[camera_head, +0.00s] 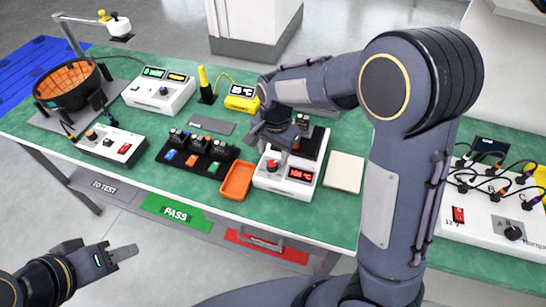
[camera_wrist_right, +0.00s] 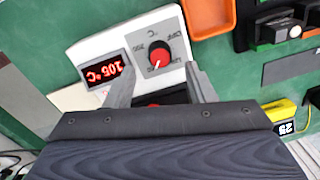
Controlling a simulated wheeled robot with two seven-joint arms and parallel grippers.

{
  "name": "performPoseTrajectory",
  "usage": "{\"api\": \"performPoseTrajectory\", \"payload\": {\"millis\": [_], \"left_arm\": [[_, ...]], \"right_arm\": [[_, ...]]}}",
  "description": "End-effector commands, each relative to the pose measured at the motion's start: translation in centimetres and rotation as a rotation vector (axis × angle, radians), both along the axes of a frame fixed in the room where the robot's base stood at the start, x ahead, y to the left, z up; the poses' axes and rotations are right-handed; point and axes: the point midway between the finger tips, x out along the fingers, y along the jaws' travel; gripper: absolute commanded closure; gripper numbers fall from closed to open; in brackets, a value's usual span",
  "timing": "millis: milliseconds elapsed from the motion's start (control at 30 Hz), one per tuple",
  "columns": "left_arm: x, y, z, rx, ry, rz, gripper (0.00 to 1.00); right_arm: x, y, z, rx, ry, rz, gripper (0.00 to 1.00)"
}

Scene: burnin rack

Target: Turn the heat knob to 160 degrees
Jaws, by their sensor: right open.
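The red heat knob (camera_head: 272,165) is on the front of a white heater unit (camera_head: 284,184), left of its red display (camera_head: 300,174), which appears to read 105 °C. In the right wrist view the knob (camera_wrist_right: 159,56) sits on a grey dial plate with a white pointer mark, and the display (camera_wrist_right: 102,72) shows upside down. My right gripper (camera_head: 270,143) is above and behind the knob. In the wrist view its open fingers (camera_wrist_right: 160,70) stand on both sides of the knob's lower edge, apart from it. My left gripper (camera_head: 118,253) hangs off the table's front, empty; its finger gap is unclear.
An orange tray (camera_head: 237,181) and a black rack with several modules (camera_head: 196,154) are left of the heater. A beige pad (camera_head: 344,172) lies right of it. A yellow meter (camera_head: 241,98) stands behind. A cabled white panel (camera_head: 490,215) is at far right.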

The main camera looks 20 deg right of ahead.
Motion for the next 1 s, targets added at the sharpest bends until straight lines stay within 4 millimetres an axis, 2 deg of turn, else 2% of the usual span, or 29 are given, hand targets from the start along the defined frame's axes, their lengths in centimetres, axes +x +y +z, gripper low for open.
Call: {"api": "performPoseTrajectory", "payload": {"millis": [100, 233, 833, 933, 1000], "left_arm": [[0.0, 0.0, 0.1, 0.0, 0.0, 0.0, 0.64], [0.0, 0.0, 0.2, 0.0, 0.0, 0.0, 0.64], [0.0, 0.0, 0.2, 0.0, 0.0, 0.0, 0.64], [0.0, 0.0, 0.2, 0.0, 0.0, 0.0, 0.64], [0.0, 0.0, 0.2, 0.0, 0.0, 0.0, 0.64]], "right_arm": [[0.0, 0.0, 2.1, 0.002, -0.005, 0.001, 0.5], [-0.1, -0.1, 3.3, 0.0, -0.003, 0.001, 0.5], [-0.2, -0.2, 3.8, 0.003, -0.002, 0.002, 0.5], [-0.9, -0.9, 4.3, 0.034, -0.007, 0.017, 0.5], [-2.1, -1.8, 5.2, 0.082, -0.019, 0.045, 0.5]]}}
